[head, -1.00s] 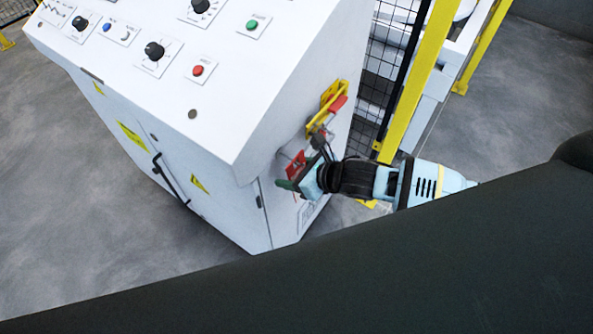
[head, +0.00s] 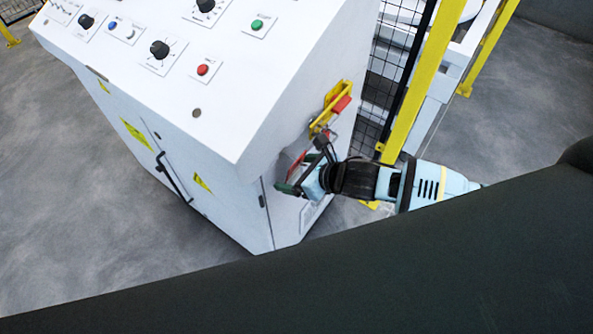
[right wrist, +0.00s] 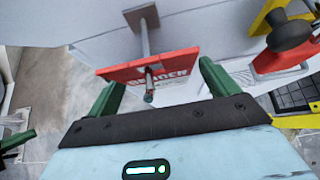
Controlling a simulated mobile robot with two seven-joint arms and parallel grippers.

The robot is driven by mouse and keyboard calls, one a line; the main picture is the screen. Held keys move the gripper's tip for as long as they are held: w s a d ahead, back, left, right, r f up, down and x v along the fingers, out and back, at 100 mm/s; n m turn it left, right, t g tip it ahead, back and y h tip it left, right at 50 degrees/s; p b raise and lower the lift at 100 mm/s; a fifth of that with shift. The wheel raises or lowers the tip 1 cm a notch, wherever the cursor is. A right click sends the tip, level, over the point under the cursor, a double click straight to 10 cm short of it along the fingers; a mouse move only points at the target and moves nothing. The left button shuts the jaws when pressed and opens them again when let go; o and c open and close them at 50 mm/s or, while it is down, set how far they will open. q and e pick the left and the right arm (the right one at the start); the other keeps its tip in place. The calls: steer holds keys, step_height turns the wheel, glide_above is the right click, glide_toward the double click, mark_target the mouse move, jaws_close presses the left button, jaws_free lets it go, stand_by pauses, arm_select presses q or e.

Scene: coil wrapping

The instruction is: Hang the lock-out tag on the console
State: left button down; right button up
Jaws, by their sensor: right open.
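The red and white lock-out tag (right wrist: 178,62), with "DANGER" lettering, is by a grey metal peg (right wrist: 142,35) on the console's side in the right wrist view. The peg's rod passes in front of or through the tag; I cannot tell which. In the head view the tag (head: 296,163) is a small red patch, partly hidden by my right gripper (head: 304,170). In the wrist view my right gripper (right wrist: 160,75) is open, with green fingers on either side of the tag and a visible gap. The white console (head: 225,110) has a sloped top.
A yellow bracket (head: 328,118) with a red part (head: 341,104) sits on the console side just above my right gripper. A yellow post (head: 418,75) and black mesh fence stand right of the console. Grey floor (head: 60,210) is clear at left.

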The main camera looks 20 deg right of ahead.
steer(key=v, duration=0.7)
steer(key=shift+s+d+r+p, duration=0.2)
steer(key=shift+s+p, duration=0.1)
steer(key=s+a+f+m+t+y, duration=0.1)
steer(key=s+a+f+m, duration=0.55)
steer(key=m, duration=1.25)
steer(key=s+d+f+m+h, duration=0.3)
steer(key=s+d+f+m, duration=0.2)
steer(key=s+m, duration=0.3)
steer(key=s+d+f+m+h, duration=0.3)
steer(key=s+d+f+m, duration=0.2)
steer(key=s+m, duration=0.4)
steer(key=f+m, duration=0.1)
steer(key=m, duration=0.4)
steer(key=shift+s+m+g, duration=0.2)
steer(key=shift+m+g, duration=0.1)
steer(key=shift+g, duration=0.1)
